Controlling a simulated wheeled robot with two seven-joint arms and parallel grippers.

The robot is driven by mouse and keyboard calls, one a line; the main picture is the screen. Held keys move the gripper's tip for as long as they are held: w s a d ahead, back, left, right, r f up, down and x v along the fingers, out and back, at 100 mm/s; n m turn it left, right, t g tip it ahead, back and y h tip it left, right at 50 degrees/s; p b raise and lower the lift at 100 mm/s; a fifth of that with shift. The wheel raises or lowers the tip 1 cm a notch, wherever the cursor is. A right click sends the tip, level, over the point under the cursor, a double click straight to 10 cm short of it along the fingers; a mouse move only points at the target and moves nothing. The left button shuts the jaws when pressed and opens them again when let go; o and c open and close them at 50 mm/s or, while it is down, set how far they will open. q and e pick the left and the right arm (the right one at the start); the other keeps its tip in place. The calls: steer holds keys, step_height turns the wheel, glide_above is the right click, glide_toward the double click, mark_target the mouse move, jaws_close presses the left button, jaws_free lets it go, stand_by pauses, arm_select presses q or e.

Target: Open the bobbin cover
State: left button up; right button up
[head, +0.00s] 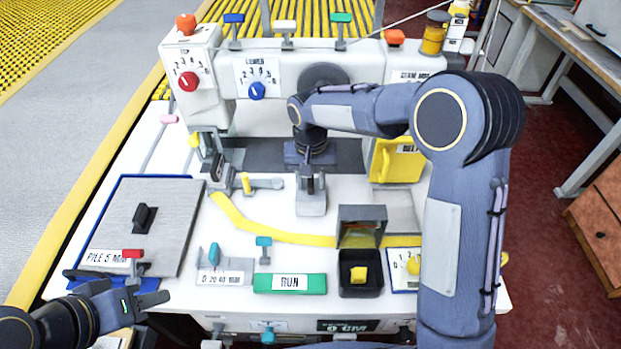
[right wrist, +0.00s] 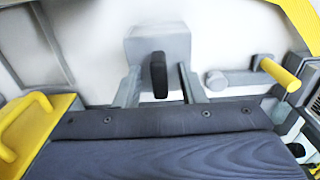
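A small pale grey block with an upright black handle stands at the machine's middle, below the head; I take it for the bobbin cover (head: 311,203). In the right wrist view the block (right wrist: 148,45) shows ahead with its black handle (right wrist: 159,74). My right gripper (right wrist: 160,90) is open, one finger on each side of the handle, with gaps visible on both sides. Whether a finger touches it I cannot tell. In the head view my right gripper (head: 311,180) reaches down over the block. My left gripper (head: 138,290) is low at the left, open and empty.
A grey plate (head: 175,235) with a black handle lies in a blue frame at left. A yellow handled door (head: 400,165) is right of the block, a yellow lever (head: 262,183) left. A green RUN panel (head: 290,283) and an open black box (head: 360,288) stand in front.

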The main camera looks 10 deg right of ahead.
jaws_close()
steer(key=s+d, duration=0.1)
steer(key=d, duration=0.7)
steer(key=shift+s+d, duration=0.3)
steer(key=shift+s, duration=0.05)
jaws_free()
